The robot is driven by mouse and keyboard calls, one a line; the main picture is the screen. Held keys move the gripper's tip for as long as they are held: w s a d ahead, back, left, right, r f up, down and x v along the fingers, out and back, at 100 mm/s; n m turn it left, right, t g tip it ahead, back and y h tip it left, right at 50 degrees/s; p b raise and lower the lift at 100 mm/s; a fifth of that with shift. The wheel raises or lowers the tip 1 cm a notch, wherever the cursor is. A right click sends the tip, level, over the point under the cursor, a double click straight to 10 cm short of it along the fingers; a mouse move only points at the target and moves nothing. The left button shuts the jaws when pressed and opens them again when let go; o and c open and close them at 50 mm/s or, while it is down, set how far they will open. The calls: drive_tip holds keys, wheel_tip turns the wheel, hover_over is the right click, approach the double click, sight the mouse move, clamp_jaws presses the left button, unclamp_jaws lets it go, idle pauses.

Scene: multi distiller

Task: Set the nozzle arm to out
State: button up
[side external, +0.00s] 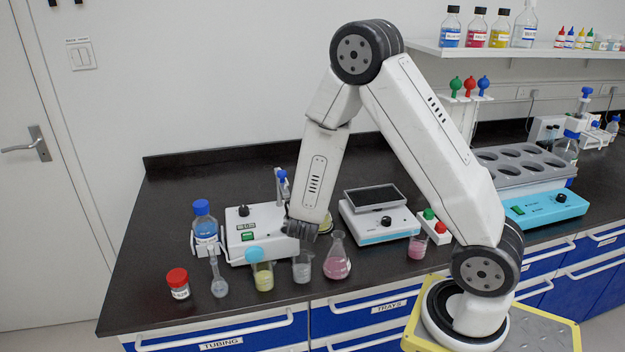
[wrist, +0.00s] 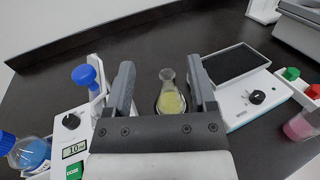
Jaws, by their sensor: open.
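A white dosing unit (side external: 256,228) with a black knob, small display and green button stands at the left of the bench. An upright post with a blue knob (side external: 282,178) rises at its back right. In the wrist view the blue knob (wrist: 85,75) is left of my gripper (wrist: 161,72), apart from it. I cannot make out a separate nozzle arm or its setting. My gripper is open, with nothing held. A flask of yellow liquid (wrist: 171,100) shows between the fingers, below them. In the side view my gripper (side external: 302,232) hangs right of the dosing unit.
A balance (side external: 382,228) with a dark pan stands to the right. A pink flask (side external: 337,260), beakers and a red-capped jar (side external: 178,284) line the front edge. A blue-capped bottle (side external: 204,228) stands at left. A block with round holes (side external: 520,165) is farther right. Bare bench lies behind.

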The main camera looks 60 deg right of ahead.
drive_tip(key=shift+r, duration=2.2)
drive_tip(key=m+g+h, duration=0.1)
drive_tip(key=m+g, duration=0.3)
drive_tip(key=g, duration=0.3)
approach(279, 176)
drive_tip(key=d+r, duration=0.3)
drive_tip(key=r, duration=0.2)
drive_tip(key=f, duration=0.5)
drive_tip(key=shift+d, duration=0.25)
drive_tip(key=shift+d, duration=0.1)
drive_tip(key=shift+d, duration=3.75)
clamp_jaws()
drive_tip(key=shift+f, duration=0.1)
